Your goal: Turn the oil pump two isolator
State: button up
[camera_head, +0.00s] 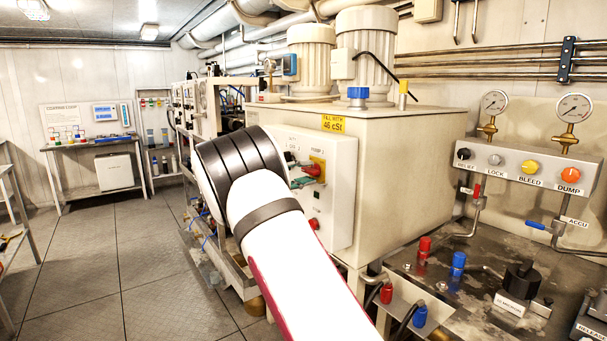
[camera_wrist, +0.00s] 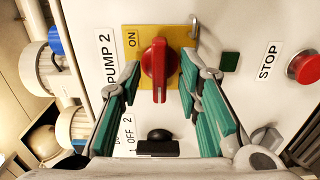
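The oil pump two isolator (camera_wrist: 158,68) is a red rotary handle on a yellow plate (camera_wrist: 186,44), next to a "PUMP 2" label in the wrist view. Its handle lies along the picture's vertical, near the "ON" mark. In the head view the isolator (camera_head: 313,171) shows small on the white control box (camera_head: 342,190), partly behind my arm. My gripper (camera_wrist: 160,88) is open, with green-padded fingers on either side of the handle's lower end. Gaps show between the fingers and the handle; I cannot tell how far the fingertips are from the panel.
A red stop button (camera_wrist: 304,67) and a black knob (camera_wrist: 160,135) sit on the same panel. A metal hasp (camera_wrist: 194,22) sticks out beside the yellow plate. The large oil tank (camera_head: 410,170) stands behind the box. Open floor (camera_head: 110,260) lies to the left.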

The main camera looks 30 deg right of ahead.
grip_shut()
jog(key=shift+f+m+b, duration=0.1)
jog(key=shift+m+b, duration=0.2)
jog(key=shift+b, duration=0.2)
jog(key=shift+m+b, duration=8.6)
jog(key=shift+b, duration=4.3)
